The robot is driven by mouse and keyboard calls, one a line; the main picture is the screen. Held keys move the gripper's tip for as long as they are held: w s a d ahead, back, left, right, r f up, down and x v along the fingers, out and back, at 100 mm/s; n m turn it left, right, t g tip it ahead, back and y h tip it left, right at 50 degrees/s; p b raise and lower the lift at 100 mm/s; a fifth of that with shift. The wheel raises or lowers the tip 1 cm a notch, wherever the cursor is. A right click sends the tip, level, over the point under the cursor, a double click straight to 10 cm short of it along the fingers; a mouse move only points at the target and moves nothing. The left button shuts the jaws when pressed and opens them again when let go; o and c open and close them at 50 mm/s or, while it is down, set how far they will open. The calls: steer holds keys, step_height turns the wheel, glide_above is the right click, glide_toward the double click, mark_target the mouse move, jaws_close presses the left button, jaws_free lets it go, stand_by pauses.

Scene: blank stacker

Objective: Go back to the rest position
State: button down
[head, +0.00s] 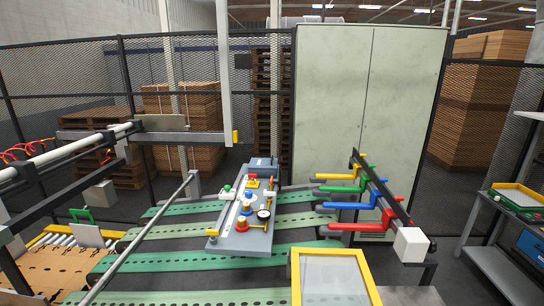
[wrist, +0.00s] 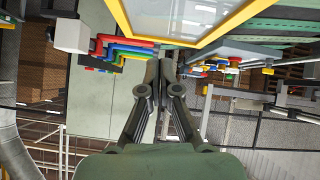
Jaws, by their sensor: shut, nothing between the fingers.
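My gripper (wrist: 160,68) shows in the wrist view with its two dark fingers closed together at the tips and nothing between them. It appears raised above the work area, and no object touches it. My gripper does not show in the head view. A yellow-framed panel (head: 331,283) stands at the bottom of the head view. It also shows large at the top of the wrist view (wrist: 178,18).
A grey control board (head: 240,238) with coloured knobs sits over green perforated belts (head: 122,257). Yellow, green, blue and red bars (head: 352,227) stick out at right beside a white block (head: 411,245). A tall cabinet (head: 350,110) and mesh fence stand behind. A side table (head: 490,262) stands right.

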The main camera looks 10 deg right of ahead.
steer(key=s+a+r+t+y+p, duration=0.1)
steer(key=s+a+r, duration=0.2)
steer(key=a, duration=0.6)
steer(key=s+a+r+t+y+p, duration=0.1)
steer(key=s+a+r+p, duration=0.1)
steer(key=a, duration=0.8)
steer(key=s+a+r+n+t+y+p, duration=0.1)
steer(key=s+a+r, duration=0.4)
steer(key=a, duration=0.5)
steer(key=shift+r, duration=0.25)
